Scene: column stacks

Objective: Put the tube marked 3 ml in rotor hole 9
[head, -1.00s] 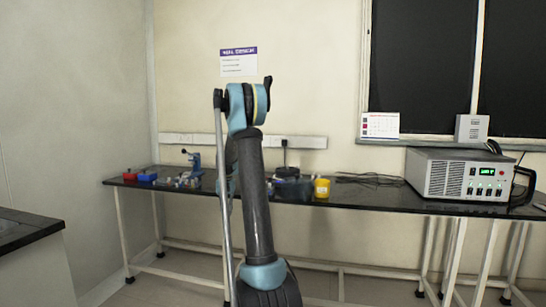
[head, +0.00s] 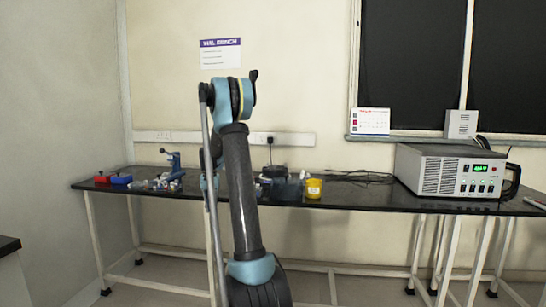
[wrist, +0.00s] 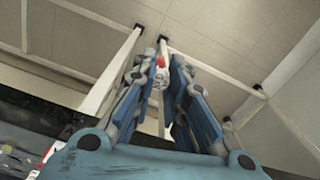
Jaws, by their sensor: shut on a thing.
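My gripper (wrist: 167,80) shows in the wrist view with its two blue fingers shut on a slim tube (wrist: 158,76). The tube has a pale body and red near its far end. Its marking is too small to read. The tube is clear of the bench, with floor behind it. In the head view my arm hides the gripper and the tube. A dark round device (head: 274,171) stands on the bench just right of my arm, partly hidden. I cannot tell whether it is the rotor, and no hole numbers are readable.
The black bench (head: 360,200) runs along the wall. A yellow tub (head: 314,187), cables (head: 355,178) and a grey instrument (head: 450,172) stand to the right.

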